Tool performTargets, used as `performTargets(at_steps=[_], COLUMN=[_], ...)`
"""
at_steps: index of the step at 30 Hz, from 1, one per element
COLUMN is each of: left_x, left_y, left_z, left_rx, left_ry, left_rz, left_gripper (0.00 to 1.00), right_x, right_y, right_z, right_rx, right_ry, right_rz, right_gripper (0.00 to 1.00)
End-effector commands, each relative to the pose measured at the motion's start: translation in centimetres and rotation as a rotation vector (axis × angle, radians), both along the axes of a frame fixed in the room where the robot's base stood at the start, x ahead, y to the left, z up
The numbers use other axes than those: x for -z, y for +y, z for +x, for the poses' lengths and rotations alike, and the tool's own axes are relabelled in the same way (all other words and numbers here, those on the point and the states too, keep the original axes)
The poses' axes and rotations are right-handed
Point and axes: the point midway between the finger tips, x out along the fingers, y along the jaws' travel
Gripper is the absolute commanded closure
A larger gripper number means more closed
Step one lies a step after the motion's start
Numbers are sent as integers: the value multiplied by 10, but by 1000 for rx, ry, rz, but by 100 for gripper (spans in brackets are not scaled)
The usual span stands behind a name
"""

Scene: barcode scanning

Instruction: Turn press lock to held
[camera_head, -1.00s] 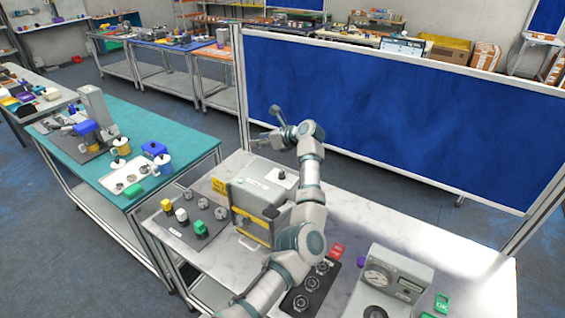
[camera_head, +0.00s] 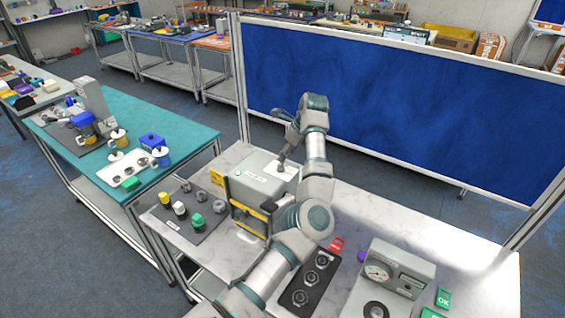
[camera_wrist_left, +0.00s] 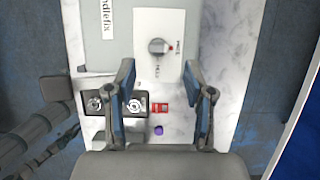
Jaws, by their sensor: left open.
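The press lock is a round grey knob (camera_wrist_left: 158,46) on a white plate. A red mark shows at its right, beside the word FREE; the word HELD is below it. In the head view the white plate (camera_head: 290,174) lies on top of the grey press box (camera_head: 252,183), and the knob is hidden there. My left gripper (camera_head: 281,160) points down at this plate. In the left wrist view its fingers (camera_wrist_left: 159,75) are open and empty, set wide apart to either side of the knob's line. The knob shows beyond the tips, apart from them. My right gripper is not in view.
A dark block with several round sockets (camera_head: 312,284), a red tag (camera_head: 337,243) and a gauge unit (camera_head: 392,268) stand right of the press. A knob tray (camera_head: 186,213) is left of it. A blue partition (camera_head: 400,110) rises behind the bench.

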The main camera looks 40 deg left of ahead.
Motion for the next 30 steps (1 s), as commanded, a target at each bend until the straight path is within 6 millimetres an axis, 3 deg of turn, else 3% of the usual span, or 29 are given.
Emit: performTargets(at_steps=[3,9,20,27,30], left_x=[22,44,50,50,50], left_y=[11,21,23,22,22], left_z=[-2,-3,-3,-2,-2], left_rx=[-3,-2,-1,0,0], left_ry=[2,1,-1,0,0], left_rz=[-1,-1,-2,-1,-1], left_gripper=[47,47,47,100,100], right_x=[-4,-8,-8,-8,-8], right_y=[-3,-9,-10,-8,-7], right_z=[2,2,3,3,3], right_rx=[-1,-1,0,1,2], right_ry=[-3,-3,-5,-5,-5], right_rz=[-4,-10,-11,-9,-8], right_gripper=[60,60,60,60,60])
